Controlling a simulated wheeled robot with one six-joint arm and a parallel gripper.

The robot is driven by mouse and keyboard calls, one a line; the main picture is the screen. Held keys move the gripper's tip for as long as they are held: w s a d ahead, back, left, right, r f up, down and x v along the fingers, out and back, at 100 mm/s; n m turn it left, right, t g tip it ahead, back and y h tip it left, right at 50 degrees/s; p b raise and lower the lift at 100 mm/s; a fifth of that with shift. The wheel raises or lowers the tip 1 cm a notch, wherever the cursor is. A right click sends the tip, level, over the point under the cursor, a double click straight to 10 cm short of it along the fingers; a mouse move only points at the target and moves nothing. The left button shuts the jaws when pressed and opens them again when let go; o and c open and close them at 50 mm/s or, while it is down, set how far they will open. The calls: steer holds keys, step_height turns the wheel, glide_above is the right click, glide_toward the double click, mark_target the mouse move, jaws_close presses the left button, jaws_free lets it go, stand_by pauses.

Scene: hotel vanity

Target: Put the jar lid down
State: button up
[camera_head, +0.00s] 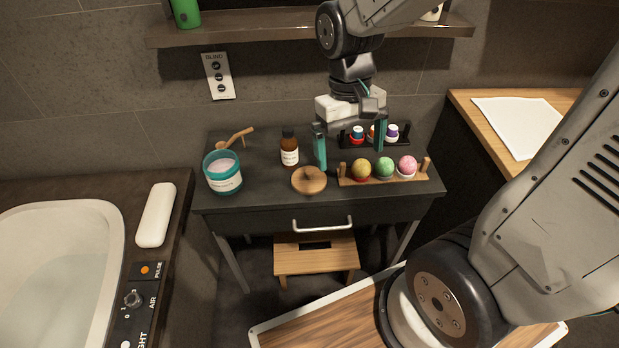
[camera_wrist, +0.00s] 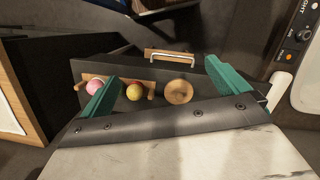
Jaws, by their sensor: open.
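The jar lid (camera_head: 309,180) is a round wooden disc with a small knob. It lies on the dark vanity table (camera_head: 262,202), near its front edge, and also shows in the wrist view (camera_wrist: 179,91). The open teal jar (camera_head: 222,181) with pale contents stands to its left, without a lid on it. My gripper (camera_head: 350,151) is open and empty, its teal fingers spread above the table, behind and to the right of the lid. In the wrist view the lid shows between the spread fingers and apart from them.
A wooden rack (camera_head: 384,181) with three coloured balls stands right of the lid. A brown bottle (camera_head: 289,151) stands behind the lid, and a wooden spoon (camera_head: 240,135) lies behind the jar. Small bottles (camera_head: 392,132) stand in a dark rack at the back. A shelf (camera_head: 250,32) runs above.

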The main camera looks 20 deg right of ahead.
glide_above(309, 171)
steer(key=s, duration=0.5)
steer(key=w+f+x, duration=0.1)
steer(key=w+x, duration=0.2)
steer(key=x, duration=1)
steer(key=w+t, duration=0.1)
steer(key=w, duration=0.1)
steer(key=w+m+t, duration=0.1)
steer(key=w, duration=0.1)
steer(key=shift+a+f, duration=0.2)
steer(key=shift+f, duration=0.05)
steer(key=shift+w+f, duration=0.15)
steer(key=f, duration=0.7)
steer(key=shift+w+d+f, duration=0.1)
steer(key=shift+w+f, duration=0.1)
steer(key=shift+f, duration=0.05)
steer(key=c, duration=0.8)
steer(key=shift+c, duration=0.2)
steer(key=shift+r, duration=0.2)
